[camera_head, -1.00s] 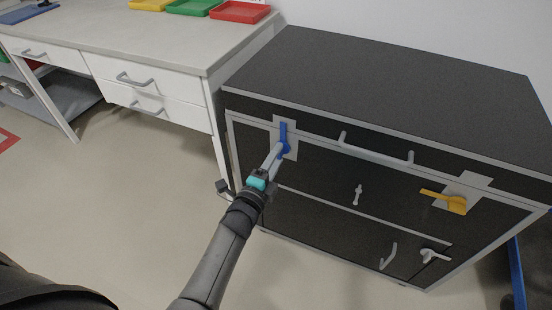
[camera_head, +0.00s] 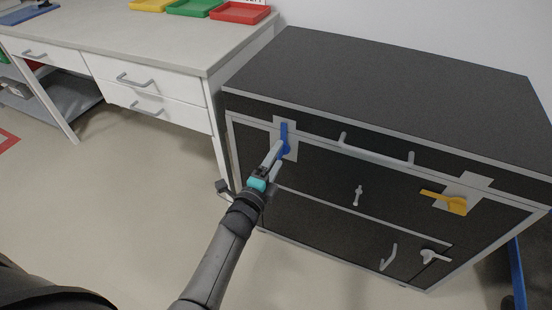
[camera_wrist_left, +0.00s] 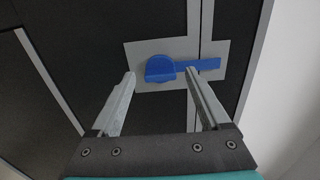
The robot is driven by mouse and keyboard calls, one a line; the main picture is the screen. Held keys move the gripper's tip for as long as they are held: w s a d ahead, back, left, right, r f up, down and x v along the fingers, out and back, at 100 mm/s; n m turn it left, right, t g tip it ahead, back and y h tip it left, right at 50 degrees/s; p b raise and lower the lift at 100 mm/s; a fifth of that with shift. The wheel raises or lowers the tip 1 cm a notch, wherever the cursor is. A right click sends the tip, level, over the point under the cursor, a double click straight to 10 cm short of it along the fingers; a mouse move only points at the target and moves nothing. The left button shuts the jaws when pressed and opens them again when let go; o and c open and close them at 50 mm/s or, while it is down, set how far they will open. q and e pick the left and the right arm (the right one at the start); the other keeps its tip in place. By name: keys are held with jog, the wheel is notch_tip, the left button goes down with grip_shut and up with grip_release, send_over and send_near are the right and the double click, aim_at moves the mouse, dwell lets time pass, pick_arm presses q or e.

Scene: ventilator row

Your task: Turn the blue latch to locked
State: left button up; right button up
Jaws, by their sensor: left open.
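The blue latch (camera_head: 284,131) is at the upper left of the dark cabinet front, on a light grey plate. Its handle points straight up, across the seam at the front's top edge. In the left wrist view, the latch's rounded hub (camera_wrist_left: 160,69) lies between the fingers and its bar runs to the right. My left gripper (camera_head: 277,160) is open in front of the latch, just below the handle. In the left wrist view the gripper's fingertips (camera_wrist_left: 160,75) stand on either side of the hub; I cannot tell whether they touch it. My right gripper is not in view.
A yellow latch (camera_head: 455,203) points left on the cabinet's right side. A long grey handle (camera_head: 376,150) and smaller handles stick out from the cabinet front. A white drawer desk (camera_head: 150,60) with coloured trays stands at the left. Open floor lies in front.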

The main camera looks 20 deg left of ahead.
pick_arm(q)
jog(key=s+p, duration=0.4)
jog(key=s, duration=1.1)
jog(key=shift+a, duration=0.25)
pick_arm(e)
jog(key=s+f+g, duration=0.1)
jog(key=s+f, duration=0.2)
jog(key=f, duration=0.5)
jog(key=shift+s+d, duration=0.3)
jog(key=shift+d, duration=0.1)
pick_arm(q)
jog(key=shift+s, duration=0.1)
